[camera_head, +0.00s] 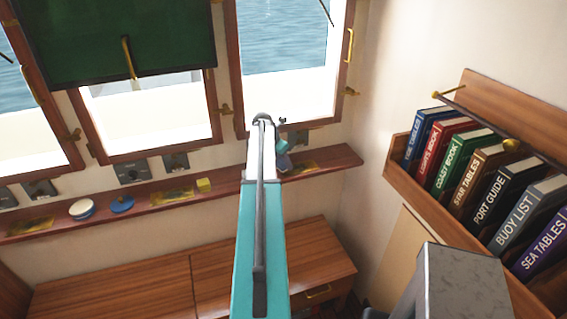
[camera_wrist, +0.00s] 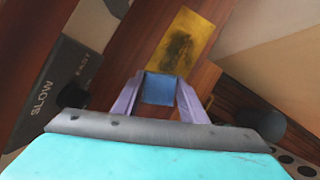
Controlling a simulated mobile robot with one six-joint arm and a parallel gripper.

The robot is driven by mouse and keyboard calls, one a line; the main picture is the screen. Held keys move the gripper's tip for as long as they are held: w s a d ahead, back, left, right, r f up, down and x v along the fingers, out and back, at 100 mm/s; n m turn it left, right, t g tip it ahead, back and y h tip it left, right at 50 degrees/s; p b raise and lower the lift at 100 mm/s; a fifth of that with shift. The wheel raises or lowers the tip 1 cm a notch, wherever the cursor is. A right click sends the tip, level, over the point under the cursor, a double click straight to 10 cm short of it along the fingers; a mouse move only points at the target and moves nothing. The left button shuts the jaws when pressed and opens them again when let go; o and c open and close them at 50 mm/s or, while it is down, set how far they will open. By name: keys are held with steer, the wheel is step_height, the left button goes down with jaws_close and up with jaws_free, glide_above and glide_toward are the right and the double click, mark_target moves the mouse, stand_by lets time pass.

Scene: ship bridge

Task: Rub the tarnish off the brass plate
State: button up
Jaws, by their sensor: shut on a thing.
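A brass plate (camera_wrist: 186,42) with a dark tarnish patch across its middle lies just beyond my fingertips in the wrist view. It appears to be the right-hand brass plate (camera_head: 303,168) on the wooden shelf in the head view, partly hidden by my arm. My gripper (camera_wrist: 160,92) is shut on a small blue block (camera_wrist: 160,88), held between its two pale purple fingers. The block appears apart from the plate, though the gap is hard to judge. In the head view my gripper (camera_head: 283,158) is at the shelf's right part, mostly behind my arm.
The shelf (camera_head: 235,188) also bears two other brass plates (camera_head: 172,195) (camera_head: 30,227), a yellow block (camera_head: 204,185), a blue disc (camera_head: 121,204) and a white-and-blue round thing (camera_head: 82,209). Windows rise behind it. A bookrack (camera_head: 400,180) stands right.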

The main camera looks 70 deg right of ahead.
mark_target(303, 166)
steer(key=shift+f, duration=0.7)
stand_by(0.4)
steer(key=shift+s+d, duration=0.1)
steer(key=shift+s+d, duration=1.1)
steer(key=shift+s, duration=0.2)
steer(key=shift+s+d, duration=0.1)
steer(key=shift+s, duration=0.05)
steer(key=shift+s+d+f, duration=0.1)
steer(key=shift+s+d, duration=0.4)
steer(key=shift+s, duration=0.2)
steer(key=shift+s+d, duration=0.5)
steer(key=shift+s, duration=0.15)
steer(key=shift+s+d+p, duration=0.4)
steer(key=shift+s+d, duration=0.75)
steer(key=shift+s, duration=0.25)
